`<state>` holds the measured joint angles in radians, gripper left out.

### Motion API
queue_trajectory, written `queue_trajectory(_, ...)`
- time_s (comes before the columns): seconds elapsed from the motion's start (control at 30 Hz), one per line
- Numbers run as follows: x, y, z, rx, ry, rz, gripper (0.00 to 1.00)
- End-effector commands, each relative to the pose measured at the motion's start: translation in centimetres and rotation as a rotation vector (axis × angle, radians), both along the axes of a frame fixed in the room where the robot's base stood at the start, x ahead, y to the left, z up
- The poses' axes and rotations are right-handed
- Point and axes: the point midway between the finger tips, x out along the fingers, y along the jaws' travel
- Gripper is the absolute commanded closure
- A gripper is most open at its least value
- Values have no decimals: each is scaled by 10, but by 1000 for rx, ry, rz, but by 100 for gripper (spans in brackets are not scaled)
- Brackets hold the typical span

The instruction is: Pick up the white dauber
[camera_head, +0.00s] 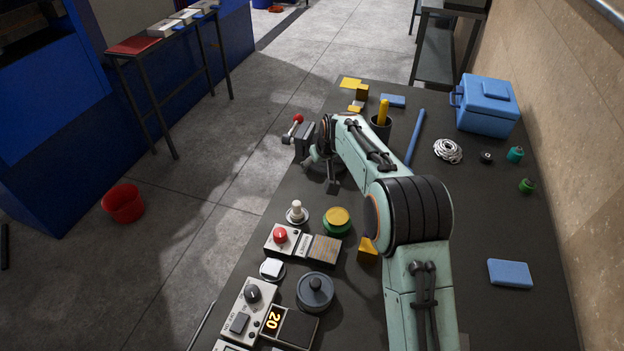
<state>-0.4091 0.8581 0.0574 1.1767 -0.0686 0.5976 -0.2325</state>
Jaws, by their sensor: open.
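A white dauber (297,211), with a pale upright handle, stands on a small round dish near the left edge of the dark table. My gripper (322,174) is open and points down over the table, farther back than the dauber and apart from it. Nothing shows between its fingers, though they are small and dark here. My arm's wrist partly covers them.
A red-balled lever (297,119) rises beside my gripper. A dark cup (381,128) stands behind my arm.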

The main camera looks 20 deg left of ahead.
Motion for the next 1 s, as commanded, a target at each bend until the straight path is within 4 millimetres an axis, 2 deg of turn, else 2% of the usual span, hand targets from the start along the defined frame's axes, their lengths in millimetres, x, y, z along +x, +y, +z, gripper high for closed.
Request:
queue_trajectory(0.03,-10,11,-30,-18,44,24,44)
queue_trajectory(0.1,-24,20,-60,-39,92,47,44)
queue_trajectory(0.2,-34,28,-80,-54,121,67,44)
queue_trajectory(0.63,-20,46,-133,-56,121,73,44)
queue_trajectory(0.97,-18,48,-139,-55,119,73,44)
queue_trajectory(1.0,-18,48,-139,-55,119,73,48)
